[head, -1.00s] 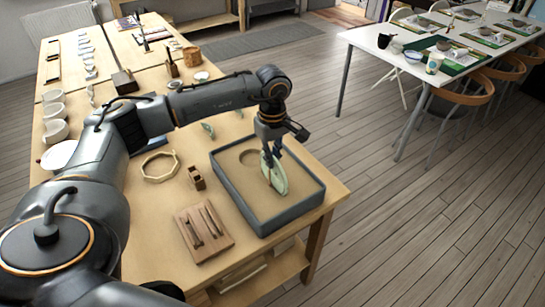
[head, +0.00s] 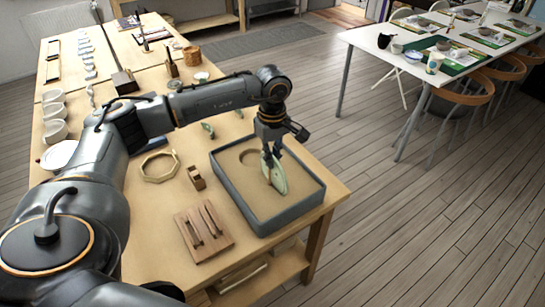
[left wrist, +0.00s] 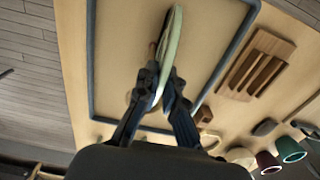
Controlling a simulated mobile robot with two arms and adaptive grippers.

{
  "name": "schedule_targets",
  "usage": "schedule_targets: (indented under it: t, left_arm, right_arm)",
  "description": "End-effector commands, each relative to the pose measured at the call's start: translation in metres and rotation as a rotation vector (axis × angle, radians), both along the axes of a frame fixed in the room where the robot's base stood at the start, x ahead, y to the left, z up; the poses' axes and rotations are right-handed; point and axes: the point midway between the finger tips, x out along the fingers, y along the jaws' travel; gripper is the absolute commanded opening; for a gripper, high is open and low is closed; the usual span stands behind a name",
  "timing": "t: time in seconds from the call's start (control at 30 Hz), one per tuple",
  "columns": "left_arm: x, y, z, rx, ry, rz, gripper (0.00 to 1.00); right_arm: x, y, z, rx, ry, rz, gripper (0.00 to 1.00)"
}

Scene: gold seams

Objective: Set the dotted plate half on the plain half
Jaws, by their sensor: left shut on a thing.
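A pale green plate half (head: 279,182) stands on edge in the grey-rimmed sand tray (head: 306,207). My left gripper (head: 271,155) is shut on its upper part. In the left wrist view the same piece (left wrist: 173,42) shows nearly edge-on between the fingertips (left wrist: 163,90). A narrow brownish strip lies along its side; I cannot tell if it is a second half, a broken edge or shadow. Dots are too small to make out, and any joint with another half is hidden. My right gripper is not in view.
A round hollow (head: 250,157) marks the sand behind the plate. A wooden block with tools (head: 204,232), a small wooden block (head: 196,178) and an octagonal ring (head: 160,166) lie left of the tray. Small green pieces (head: 208,130) lie behind it. White bowls (head: 55,130) line the left edge.

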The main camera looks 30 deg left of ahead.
Motion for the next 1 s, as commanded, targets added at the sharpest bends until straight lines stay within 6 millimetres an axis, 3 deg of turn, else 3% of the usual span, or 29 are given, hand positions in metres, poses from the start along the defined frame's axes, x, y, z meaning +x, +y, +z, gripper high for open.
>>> schedule_targets:
  t: [0.3, 0.33, 0.43, 0.67, 0.77, 0.8, 1.0]
  left_arm:
    - [0.0001, -0.0002, -0.0002, 0.0, -0.001, 0.0, 0.0]
    - [0.0001, -0.0002, -0.0002, 0.0, -0.001, 0.0, 0.12]
    - [0.0001, -0.0002, -0.0003, 0.0, -0.001, 0.0, 0.32]
    - [0.0001, -0.0001, -0.0004, 0.0, 0.0, 0.0, 0.34]
    - [0.0, -0.0001, -0.0007, 0.0, 0.0, 0.0, 0.55]
    - [0.0, -0.0001, -0.0007, 0.0, 0.0, 0.0, 0.57]
    - [0.0, -0.0001, -0.0007, 0.0, 0.0, 0.0, 0.57]
  right_arm:
    - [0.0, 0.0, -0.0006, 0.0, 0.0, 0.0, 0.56]
    - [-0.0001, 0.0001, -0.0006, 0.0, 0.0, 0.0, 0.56]
    - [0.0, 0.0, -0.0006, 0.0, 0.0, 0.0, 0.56]
    - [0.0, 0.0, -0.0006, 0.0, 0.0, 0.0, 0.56]
    - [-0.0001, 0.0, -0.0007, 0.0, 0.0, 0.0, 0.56]
    - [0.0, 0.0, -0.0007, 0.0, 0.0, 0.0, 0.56]
    - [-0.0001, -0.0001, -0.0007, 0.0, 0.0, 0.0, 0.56]
